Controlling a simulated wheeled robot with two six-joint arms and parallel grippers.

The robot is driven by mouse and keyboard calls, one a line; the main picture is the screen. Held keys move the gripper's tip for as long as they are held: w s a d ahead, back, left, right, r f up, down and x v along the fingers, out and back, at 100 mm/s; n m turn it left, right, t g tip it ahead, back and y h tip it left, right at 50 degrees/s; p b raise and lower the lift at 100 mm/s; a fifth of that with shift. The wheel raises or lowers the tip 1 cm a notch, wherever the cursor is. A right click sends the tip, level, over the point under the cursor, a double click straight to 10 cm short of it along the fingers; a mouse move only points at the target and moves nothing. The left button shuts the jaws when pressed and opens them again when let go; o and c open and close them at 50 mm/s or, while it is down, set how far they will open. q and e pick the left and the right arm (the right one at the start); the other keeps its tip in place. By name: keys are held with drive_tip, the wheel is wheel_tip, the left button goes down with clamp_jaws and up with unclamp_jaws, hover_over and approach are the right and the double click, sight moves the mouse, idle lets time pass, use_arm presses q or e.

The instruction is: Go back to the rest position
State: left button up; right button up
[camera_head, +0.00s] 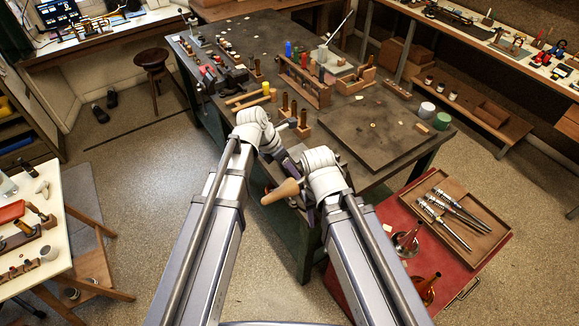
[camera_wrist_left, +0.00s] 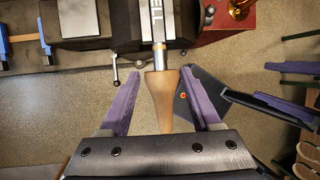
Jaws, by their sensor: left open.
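My left gripper (camera_wrist_left: 162,74) is open. Its two purple fingers stand apart on either side of a tapered wooden piece (camera_wrist_left: 160,98), with a visible gap on each side. The wooden piece sits at the end of a metal shaft (camera_wrist_left: 158,55) by a dark vise-like body (camera_wrist_left: 100,22) with lettering. In the head view my left gripper (camera_head: 291,183) is at the bench's near corner, by the same wooden piece (camera_head: 279,192). Purple finger-like parts, apparently of my right gripper (camera_wrist_left: 285,90), show at the right of the left wrist view; the right gripper is hidden in the head view.
The dark workbench (camera_head: 375,140) holds tool racks (camera_head: 303,80) and wooden blocks. A red cart (camera_head: 390,225) with a tray of metal parts (camera_head: 475,200) and brass funnel-like pieces (camera_head: 425,290) stands right. A white table (camera_head: 55,245) is at left; floor between is clear.

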idle(0.3)
use_arm(q)
drive_tip(key=s+a+f+m+y, duration=0.1)
drive_tip(key=s+a+m+y, duration=0.15)
drive_tip(key=a+m, duration=0.45)
drive_tip(key=s+a+m+y, duration=0.15)
drive_tip(key=s+m, duration=0.25)
drive_tip(key=m, duration=0.6)
drive_tip(key=s+a+f+m+y, duration=0.1)
drive_tip(key=s+a+m, duration=0.4)
drive_tip(key=m, duration=0.4)
drive_tip(key=s+d+f+m+b, duration=0.1)
drive_tip(key=s+d+f+b, duration=0.1)
drive_tip(key=d+f+b, duration=0.3)
drive_tip(key=s+d+f+m+g+b, duration=0.1)
drive_tip(key=d+f+b, duration=0.4)
drive_tip(key=f+b, duration=0.6)
drive_tip(key=shift+s+d+f+m+g+y, duration=0.15)
drive_tip(key=shift+s+d+m+g+y, duration=0.2)
drive_tip(key=shift+s+m, duration=0.3)
drive_tip(key=shift+d, duration=0.1)
